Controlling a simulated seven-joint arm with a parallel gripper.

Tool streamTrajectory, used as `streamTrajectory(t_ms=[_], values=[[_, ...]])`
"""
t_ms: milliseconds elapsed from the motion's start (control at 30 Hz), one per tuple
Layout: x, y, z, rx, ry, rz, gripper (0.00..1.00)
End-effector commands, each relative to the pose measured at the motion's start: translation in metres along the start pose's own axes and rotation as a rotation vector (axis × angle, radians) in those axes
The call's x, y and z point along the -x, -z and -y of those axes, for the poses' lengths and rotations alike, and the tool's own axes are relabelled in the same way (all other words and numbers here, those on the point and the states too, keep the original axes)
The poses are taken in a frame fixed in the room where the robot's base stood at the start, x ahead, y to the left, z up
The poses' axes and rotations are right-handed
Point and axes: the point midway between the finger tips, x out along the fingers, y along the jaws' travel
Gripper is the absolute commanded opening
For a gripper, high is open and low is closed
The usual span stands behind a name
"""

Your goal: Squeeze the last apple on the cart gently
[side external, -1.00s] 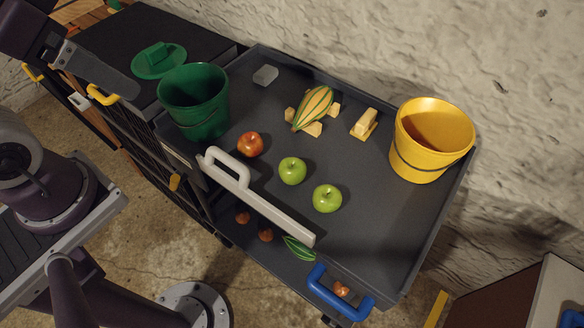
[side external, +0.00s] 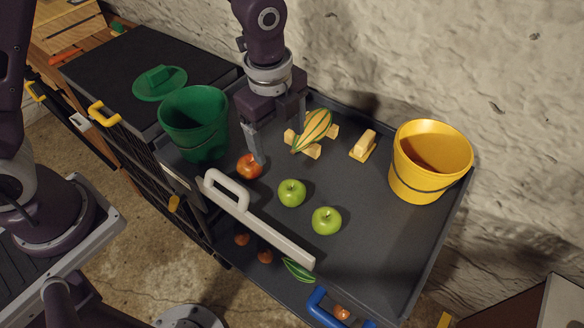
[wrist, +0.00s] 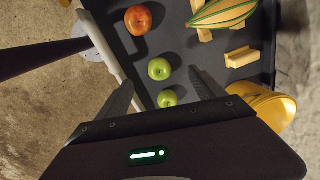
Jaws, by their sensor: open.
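A red-orange apple (side external: 249,167) and two green apples, one nearer the middle (side external: 291,193) and one farther right (side external: 326,220), rest apart on the cart's dark tray (side external: 375,235). In the wrist view the red-orange apple (wrist: 138,20) is at the top, with the green apples (wrist: 159,69) (wrist: 167,98) below it. My gripper (side external: 257,155) points down over the tray, open and empty. In the side view its fingers overlap the red-orange apple's upper edge; I cannot tell their height. In the wrist view the nearest green apple appears between the fingers (wrist: 168,80).
A green bucket (side external: 194,125) is at the left and a yellow bucket (side external: 430,160) at the right. A striped gourd (side external: 314,130) on a wooden stand and a yellow block-like piece (side external: 364,145) sit toward the back. A white handle (side external: 255,220) runs along the front.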

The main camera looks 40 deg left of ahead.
Motion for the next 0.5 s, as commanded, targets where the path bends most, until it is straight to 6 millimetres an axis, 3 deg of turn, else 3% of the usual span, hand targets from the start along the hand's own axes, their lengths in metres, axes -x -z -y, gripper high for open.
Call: streamTrajectory(t_ms=[33,100,233,500], values=[[-0.027,0.011,0.001,-0.102,-0.034,-0.002,0.78],[-0.054,0.021,0.002,-0.221,-0.06,-0.007,0.78],[-0.079,0.029,0.0,-0.319,-0.081,-0.013,0.78],[-0.126,0.029,-0.005,-0.322,-0.085,-0.012,0.78]])
